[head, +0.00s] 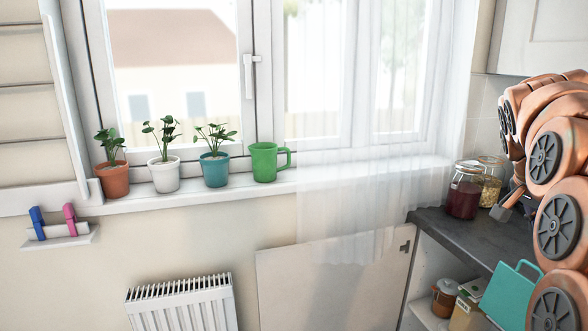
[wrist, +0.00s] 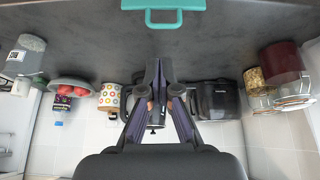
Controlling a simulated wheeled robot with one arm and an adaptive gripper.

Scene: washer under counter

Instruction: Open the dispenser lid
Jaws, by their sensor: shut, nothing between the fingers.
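A teal panel with a looped handle (head: 510,298) stands at the front edge of the dark counter, at the lower right of the head view. It also shows at the top of the wrist view (wrist: 140,4). I cannot tell whether it is the dispenser lid, and no washer is clearly seen. My gripper (wrist: 158,66) is shut and empty in the wrist view, with its fingertips together over the counter, apart from the teal panel. In the head view my arm hides much of the right side.
The dark counter (head: 440,227) carries a red jar (head: 464,198) and a jar of pale contents (head: 491,185). The wrist view shows a black appliance (wrist: 216,100), a dotted cup (wrist: 109,97) and a bottle (wrist: 57,113). Below the counter, an open shelf holds a brown pot (head: 445,297).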

